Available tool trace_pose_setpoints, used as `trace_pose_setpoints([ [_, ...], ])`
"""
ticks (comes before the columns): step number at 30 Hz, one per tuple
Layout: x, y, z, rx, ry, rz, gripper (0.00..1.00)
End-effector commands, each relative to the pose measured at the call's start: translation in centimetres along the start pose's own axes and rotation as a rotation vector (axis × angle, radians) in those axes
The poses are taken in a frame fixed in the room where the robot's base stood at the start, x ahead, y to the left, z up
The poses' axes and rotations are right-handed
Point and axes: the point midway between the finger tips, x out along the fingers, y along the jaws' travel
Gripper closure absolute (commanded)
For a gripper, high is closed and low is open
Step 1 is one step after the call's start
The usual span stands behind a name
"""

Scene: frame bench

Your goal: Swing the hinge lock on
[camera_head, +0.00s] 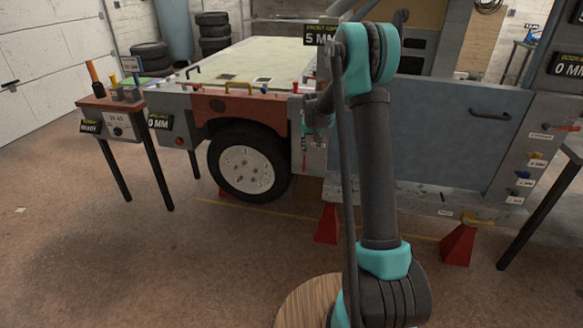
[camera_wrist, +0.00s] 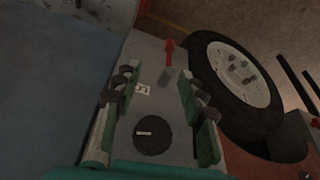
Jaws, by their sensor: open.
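My gripper (camera_wrist: 156,76) is open, with its two green and dark fingers apart in front of a grey post (camera_wrist: 142,62). A red-tipped lever with a grey cylindrical base (camera_wrist: 168,52) sits on this post, beyond the fingertips and nearer the right one. It looks like the hinge lock, but I cannot tell for sure. A small white label (camera_wrist: 142,90) and a round black disc (camera_wrist: 152,137) with a white mark lie between the fingers in the picture.
A wheel (camera_wrist: 236,75) stands right of the post in the wrist view. The blue door panel (camera_head: 440,135) with a handle (camera_head: 490,115) is right of my arm. Red stands (camera_head: 457,243) are below. A small gauge table (camera_head: 118,122) stands at left. The front floor is clear.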

Motion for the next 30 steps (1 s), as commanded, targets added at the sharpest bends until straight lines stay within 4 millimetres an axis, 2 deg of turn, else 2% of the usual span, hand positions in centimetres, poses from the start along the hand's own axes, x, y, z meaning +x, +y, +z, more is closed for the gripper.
trace_pose_setpoints([
  [1, 0.9, -0.3, -0.7, 0.002, 0.001, 0.001, 0.59],
  [5, 2.3, -0.7, -1.6, 0.006, 0.002, 0.003, 0.59],
  [13, 4.7, -0.8, -1.8, 0.007, 0.002, 0.003, 0.59],
  [30, 15.2, -0.7, -1.8, 0.007, 0.002, 0.003, 0.59],
])
